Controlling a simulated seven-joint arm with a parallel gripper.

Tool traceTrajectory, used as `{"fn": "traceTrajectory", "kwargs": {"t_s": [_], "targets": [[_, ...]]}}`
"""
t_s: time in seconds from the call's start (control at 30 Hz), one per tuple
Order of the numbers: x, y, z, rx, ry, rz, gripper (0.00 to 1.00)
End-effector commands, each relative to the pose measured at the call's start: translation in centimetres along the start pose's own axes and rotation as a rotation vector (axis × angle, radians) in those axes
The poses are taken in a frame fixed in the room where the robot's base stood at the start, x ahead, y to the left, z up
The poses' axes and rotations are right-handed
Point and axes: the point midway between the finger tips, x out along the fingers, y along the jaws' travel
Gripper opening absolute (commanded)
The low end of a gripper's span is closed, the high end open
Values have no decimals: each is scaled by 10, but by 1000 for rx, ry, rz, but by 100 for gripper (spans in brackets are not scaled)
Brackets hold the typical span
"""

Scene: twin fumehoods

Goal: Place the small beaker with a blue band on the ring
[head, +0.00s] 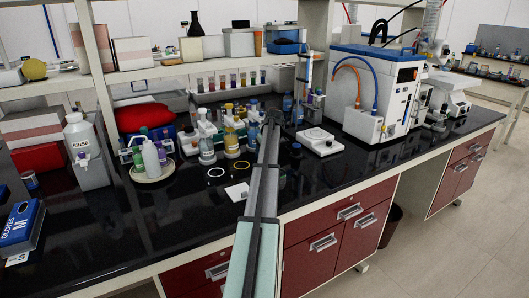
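My arm reaches over the bench from the front edge. My gripper (273,119) is at its far end, beyond the rings and beside the small vessels. Its fingers are too small and dark to read.
A white plate device (320,141) stands right of my arm, with a large blue-and-white machine (375,95) behind it. A tube rack (230,88) is on the low shelf. Bottles on a round tray (171,170) stand left. The front-left benchtop (150,225) is mostly clear.

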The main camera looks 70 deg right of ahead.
Motion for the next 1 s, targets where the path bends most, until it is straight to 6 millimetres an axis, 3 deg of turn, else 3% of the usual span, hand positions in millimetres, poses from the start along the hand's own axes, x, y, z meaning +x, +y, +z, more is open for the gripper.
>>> {"fn": "traceTrajectory", "kwargs": {"t_s": [0.23,0.27,0.5,1.0], "targets": [[2,0,1,0,0,0,28],[2,0,1,0,1,0,60],[2,0,1,0,1,0,83],[-9,0,0,0,1,0,84]]}}
